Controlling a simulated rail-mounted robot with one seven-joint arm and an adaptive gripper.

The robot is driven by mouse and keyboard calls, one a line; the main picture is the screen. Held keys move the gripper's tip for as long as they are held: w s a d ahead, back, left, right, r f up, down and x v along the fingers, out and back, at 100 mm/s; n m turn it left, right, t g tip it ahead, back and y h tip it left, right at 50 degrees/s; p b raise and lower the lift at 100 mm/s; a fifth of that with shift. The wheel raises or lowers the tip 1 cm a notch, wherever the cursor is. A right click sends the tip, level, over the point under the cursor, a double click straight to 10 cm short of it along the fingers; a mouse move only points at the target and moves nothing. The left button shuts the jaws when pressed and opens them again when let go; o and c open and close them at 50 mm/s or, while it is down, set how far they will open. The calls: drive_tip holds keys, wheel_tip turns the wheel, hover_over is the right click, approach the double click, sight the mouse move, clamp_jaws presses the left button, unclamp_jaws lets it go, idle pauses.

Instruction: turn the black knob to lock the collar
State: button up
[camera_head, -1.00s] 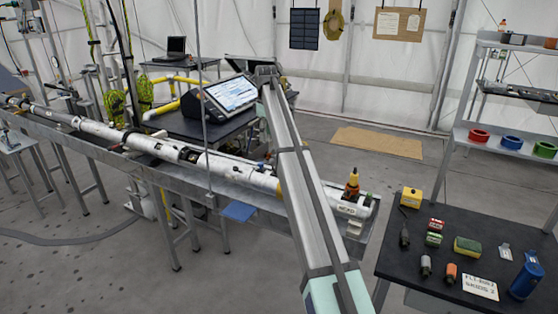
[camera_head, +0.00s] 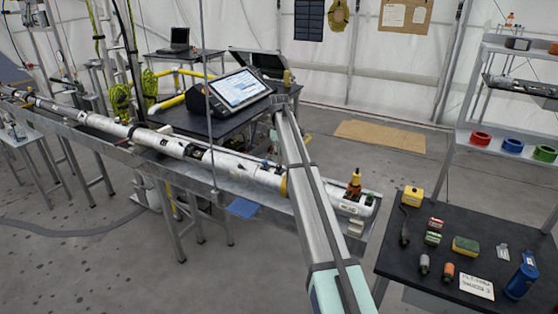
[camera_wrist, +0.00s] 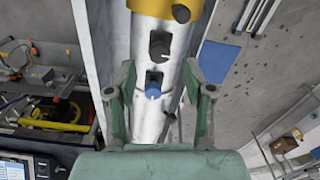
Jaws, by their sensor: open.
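A blue knob (camera_wrist: 153,85) sits on the same tube, nearer to my gripper. My gripper (camera_wrist: 158,68) is open and empty, with one finger on each side of the tube. The black knob lies beyond the fingertips; whether the fingers touch the tube I cannot tell. In the head view, the yellow collar (camera_head: 284,187) shows beside my arm. My gripper is hidden there.
The tube rests in a long metal trough (camera_head: 110,152). A monitor (camera_head: 240,88) stands on a black table behind it. A black table (camera_head: 425,275) with tools and a blue bottle (camera_head: 523,277) is at right.

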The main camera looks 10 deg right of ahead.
sight(279, 165)
drive_tip(key=shift+f+p, duration=0.45)
drive_tip(key=shift+f, duration=1.55)
clamp_jaws()
